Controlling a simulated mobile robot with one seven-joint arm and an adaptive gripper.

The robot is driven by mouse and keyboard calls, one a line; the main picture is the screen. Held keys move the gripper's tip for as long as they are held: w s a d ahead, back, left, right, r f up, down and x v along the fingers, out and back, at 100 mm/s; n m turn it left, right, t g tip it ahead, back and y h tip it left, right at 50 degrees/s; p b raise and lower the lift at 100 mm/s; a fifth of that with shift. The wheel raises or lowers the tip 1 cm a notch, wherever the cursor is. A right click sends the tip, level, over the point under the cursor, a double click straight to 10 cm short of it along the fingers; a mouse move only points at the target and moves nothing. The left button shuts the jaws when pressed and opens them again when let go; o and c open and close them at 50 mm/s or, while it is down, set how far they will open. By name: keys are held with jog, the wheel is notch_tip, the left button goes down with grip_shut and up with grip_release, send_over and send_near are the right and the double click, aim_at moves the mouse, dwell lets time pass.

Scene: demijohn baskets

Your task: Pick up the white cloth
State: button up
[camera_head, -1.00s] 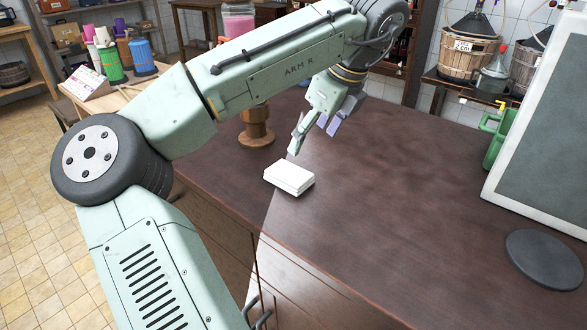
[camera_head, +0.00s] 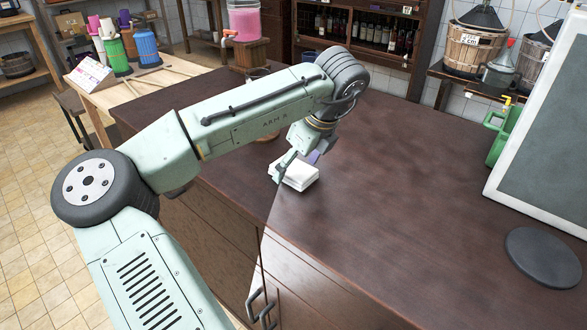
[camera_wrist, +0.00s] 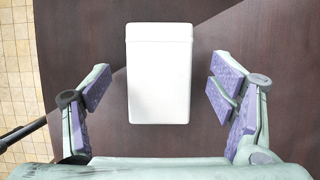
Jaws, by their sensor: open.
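The white cloth (camera_head: 300,177) lies folded into a neat rectangular stack on the dark wooden counter, near its left edge. In the wrist view the cloth (camera_wrist: 159,75) lies between the two fingers, with bare counter showing on both sides of it. My gripper (camera_head: 301,160) is open and low over the cloth, and one finger hides part of it in the head view. In the wrist view my gripper (camera_wrist: 160,98) has its purple-padded fingers spread wider than the cloth. I cannot tell the exact height of the fingertips over the counter.
The dark counter (camera_head: 420,210) is clear to the right of the cloth. A round dark disc (camera_head: 543,257), a framed board (camera_head: 547,135) and a green can (camera_head: 500,132) stand farther right. A wooden stand lies partly hidden behind my arm.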

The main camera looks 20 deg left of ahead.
jog(key=shift+f, duration=0.2)
dwell(0.7)
jog(key=c, duration=1.3)
